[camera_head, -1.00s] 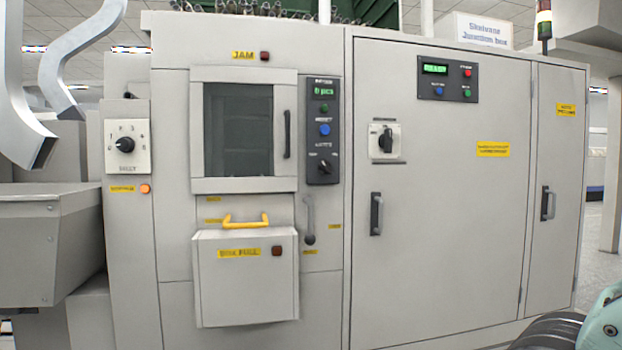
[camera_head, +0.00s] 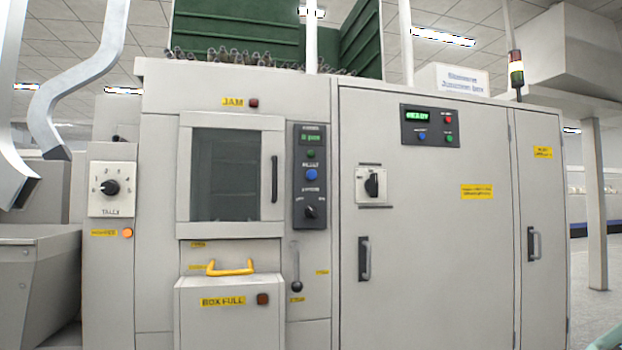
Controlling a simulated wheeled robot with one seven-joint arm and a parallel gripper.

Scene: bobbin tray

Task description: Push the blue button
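A blue button (camera_head: 311,174) sits on the narrow dark vertical panel (camera_head: 301,220) right of the windowed door. A small green button is above it and a black rotary knob is below it. A second, smaller blue button (camera_head: 422,136) sits on the dark panel (camera_head: 430,112) with the green READY display on the wide cabinet door. A red and a green button are to its right. Both blue buttons are unobstructed. My gripper is not in view; only a sliver of teal, likely part of my arm, shows at the lower right corner.
A yellow handle (camera_head: 231,268) and the BOX FULL drawer (camera_head: 228,320) jut out below the window. A black lever (camera_head: 295,268) is beside them. A grey trough (camera_head: 38,285) stands at the left. Open floor (camera_head: 590,300) shows at the right.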

